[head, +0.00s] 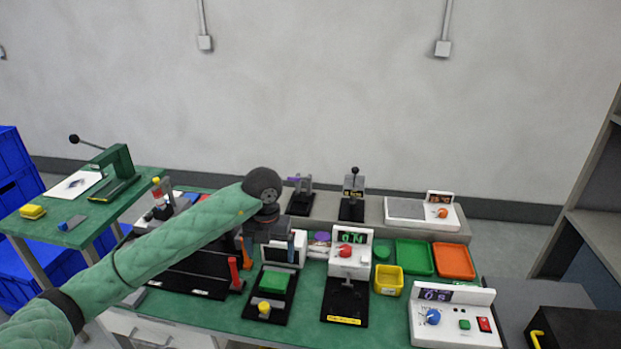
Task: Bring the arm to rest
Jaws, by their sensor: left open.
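My left arm, in a green quilted sleeve, reaches in from the lower left over the green-topped bench (395,330). Its dark round wrist joint is above the middle of the bench. My left gripper (266,236) points down below that joint, near a small white device with a dark screen (284,248). Its jaws are open and I see nothing held in them. The fingertips are small and dark here, and I cannot tell whether they touch anything. My right gripper is not in view.
Beside the gripper stand a fixture with a green pad (273,284) and a white tester with a red knob (350,255). A yellow bin (388,280), a green tray (414,257) and an orange tray (453,261) lie to the right. A control box (453,316) is at front right.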

